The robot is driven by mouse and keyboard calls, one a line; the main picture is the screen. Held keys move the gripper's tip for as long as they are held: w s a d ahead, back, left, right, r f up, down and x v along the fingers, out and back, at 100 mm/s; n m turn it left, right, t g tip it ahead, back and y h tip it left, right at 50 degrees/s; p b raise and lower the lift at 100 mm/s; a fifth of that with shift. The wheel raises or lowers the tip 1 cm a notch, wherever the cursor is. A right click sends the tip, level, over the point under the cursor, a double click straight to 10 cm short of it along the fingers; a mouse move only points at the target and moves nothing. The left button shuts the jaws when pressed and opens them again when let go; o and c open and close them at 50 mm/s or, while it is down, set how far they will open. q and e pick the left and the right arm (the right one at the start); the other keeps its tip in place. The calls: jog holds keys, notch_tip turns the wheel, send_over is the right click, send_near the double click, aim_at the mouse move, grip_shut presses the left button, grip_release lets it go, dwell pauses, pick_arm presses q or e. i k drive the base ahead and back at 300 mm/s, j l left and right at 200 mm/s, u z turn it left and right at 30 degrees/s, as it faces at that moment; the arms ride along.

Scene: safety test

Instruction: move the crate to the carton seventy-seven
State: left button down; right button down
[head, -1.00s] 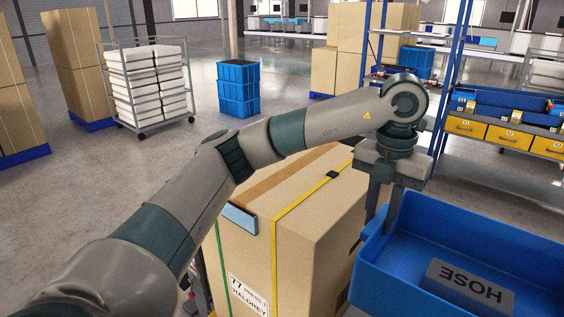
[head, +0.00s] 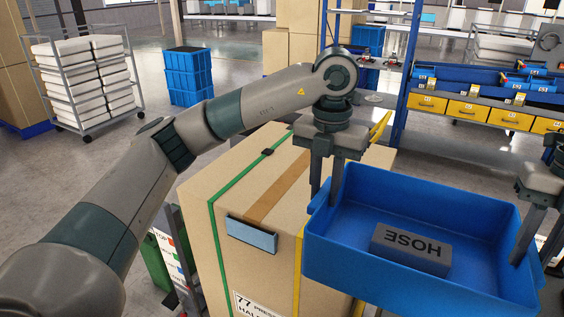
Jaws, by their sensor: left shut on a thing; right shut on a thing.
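The blue crate (head: 400,282) is held up level at the right, with a dark grey box marked HOSE (head: 411,249) inside. My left gripper (head: 325,190) is shut on the crate's left wall. My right gripper (head: 525,238), at the right edge of the view, is shut on its right wall. The big cardboard carton seventy-seven (head: 268,278) stands at the centre, its label partly cut off below. It has a green and a yellow strap and a light blue piece at its top front edge. The crate's left end overlaps the carton's right side in the picture; I cannot tell whether they touch.
A blue-framed rack with yellow drawers (head: 468,111) stands behind the crate. A trolley of white trays (head: 83,75) and stacked blue bins (head: 190,77) stand at the back left. A small stand with signs (head: 177,262) is left of the carton. The grey floor (head: 60,180) at left is clear.

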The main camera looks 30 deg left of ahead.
aim_at(286, 182)
jog(key=i+j, duration=0.1)
jog(key=j, duration=0.45)
jog(key=i+j, duration=0.1)
jog(key=j, duration=0.45)
jog(key=i+j, duration=0.15)
jog(key=j, duration=0.2)
jog(key=i+j, duration=0.15)
jog(key=j, duration=0.2)
